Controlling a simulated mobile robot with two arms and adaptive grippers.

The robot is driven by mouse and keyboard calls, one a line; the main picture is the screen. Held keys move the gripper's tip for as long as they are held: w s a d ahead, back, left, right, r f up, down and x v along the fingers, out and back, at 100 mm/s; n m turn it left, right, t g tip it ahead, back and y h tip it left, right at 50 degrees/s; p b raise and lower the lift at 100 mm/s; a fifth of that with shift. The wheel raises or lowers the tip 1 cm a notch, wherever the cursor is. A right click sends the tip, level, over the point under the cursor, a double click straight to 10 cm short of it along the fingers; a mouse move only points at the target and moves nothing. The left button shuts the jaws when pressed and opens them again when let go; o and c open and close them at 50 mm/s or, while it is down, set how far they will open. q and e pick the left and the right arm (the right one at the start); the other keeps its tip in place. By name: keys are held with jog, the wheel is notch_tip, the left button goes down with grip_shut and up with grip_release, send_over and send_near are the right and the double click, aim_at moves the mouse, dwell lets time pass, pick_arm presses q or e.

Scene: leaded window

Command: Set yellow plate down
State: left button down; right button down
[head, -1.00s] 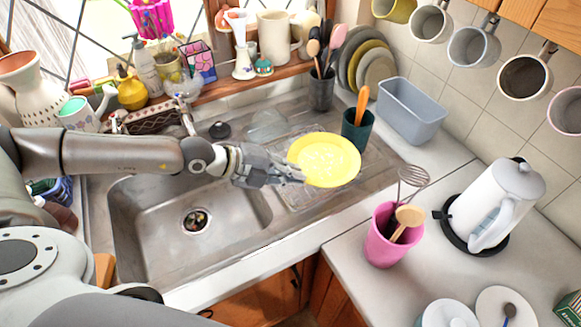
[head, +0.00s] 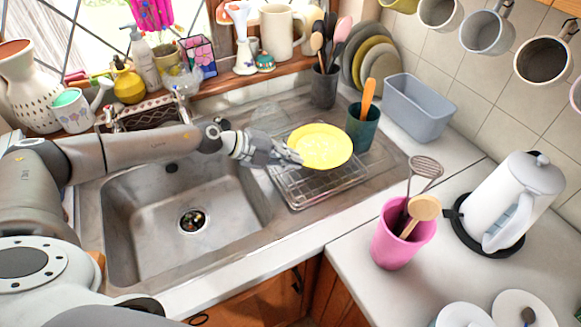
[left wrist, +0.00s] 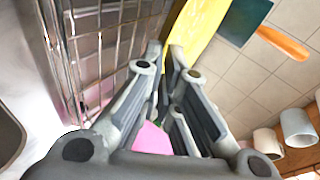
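The yellow plate (head: 322,147) is in the head view, over the wire rack (head: 318,186) on the sink's drainboard. My left gripper (head: 297,158) is at the plate's left edge, with its fingers closed on the rim. In the left wrist view the plate (left wrist: 198,28) rises from between the fingertips (left wrist: 168,55), and the rack's wires (left wrist: 105,45) are close beside them. I cannot tell whether the plate touches the rack. My right gripper is not in view.
A dark green cup (head: 362,128) with an orange-handled utensil stands right beside the plate. The sink basin (head: 185,215) is to the left. A grey-blue tub (head: 418,108), a pink utensil cup (head: 397,240) and a white kettle (head: 512,200) stand to the right.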

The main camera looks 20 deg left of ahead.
aim_at(290, 173)
pick_arm(q)
notch_tip(290, 173, down, 3)
jog(key=shift+r, duration=0.2)
jog(key=shift+w+f, duration=0.1)
jog(key=shift+f, duration=0.2)
jog(key=c, duration=1.9)
grip_release()
jog(key=shift+b+v, duration=1.35)
jog(key=shift+v, duration=4.75)
jog(key=shift+f, duration=0.2)
